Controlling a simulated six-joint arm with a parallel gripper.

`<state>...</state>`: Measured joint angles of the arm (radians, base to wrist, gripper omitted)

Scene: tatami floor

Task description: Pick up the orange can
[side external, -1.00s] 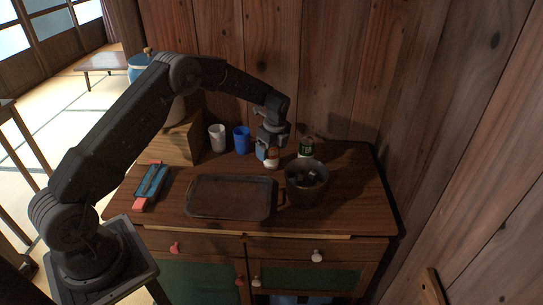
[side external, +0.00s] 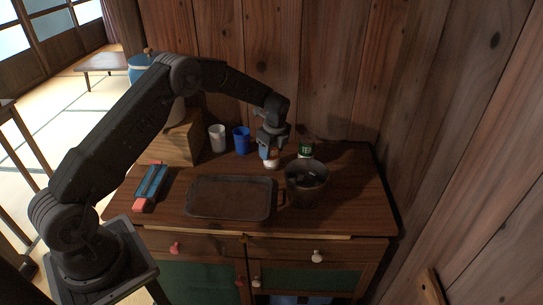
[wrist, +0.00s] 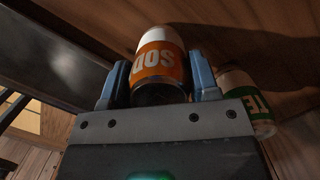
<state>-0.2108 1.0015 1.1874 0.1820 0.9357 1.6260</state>
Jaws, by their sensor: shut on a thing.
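The orange can (wrist: 160,62) has a white end and an orange band with pale letters. In the wrist view it sits between the two blue fingers of my gripper (wrist: 160,80), which is shut on it. In the side view my gripper (side external: 270,150) points down over the cabinet top, and the can (side external: 271,163) shows as a pale and orange patch just below the fingers. I cannot tell whether the can touches the cabinet top.
A green-labelled can (side external: 306,148) stands close by on the right; it also shows in the wrist view (wrist: 248,103). A dark pot (side external: 306,184) stands in front. A tray (side external: 230,198), blue cup (side external: 241,140), white cup (side external: 217,138) and blue-red case (side external: 151,187) share the top.

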